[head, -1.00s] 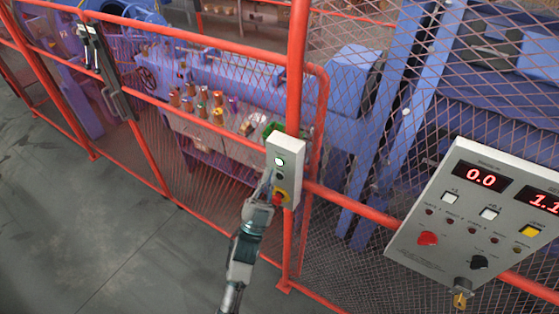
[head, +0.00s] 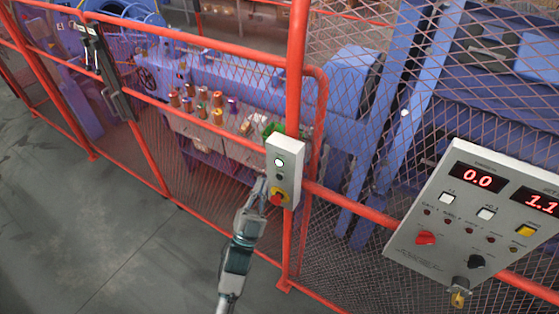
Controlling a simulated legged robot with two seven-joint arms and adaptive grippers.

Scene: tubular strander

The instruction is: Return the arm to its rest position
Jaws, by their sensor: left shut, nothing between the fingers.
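My left arm comes up from the bottom of the head view. Its left gripper (head: 262,186) is shut and empty, with its fingertips just left of a grey button box (head: 286,170) on the red fence post. I cannot tell whether the fingertips touch the box. My right gripper is not in view.
A red fence (head: 150,160) with mesh runs across the view, with the blue machine (head: 215,80) behind it. A control panel (head: 440,240) with red displays hangs at the right. Bare grey floor (head: 120,240) lies open at the lower left.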

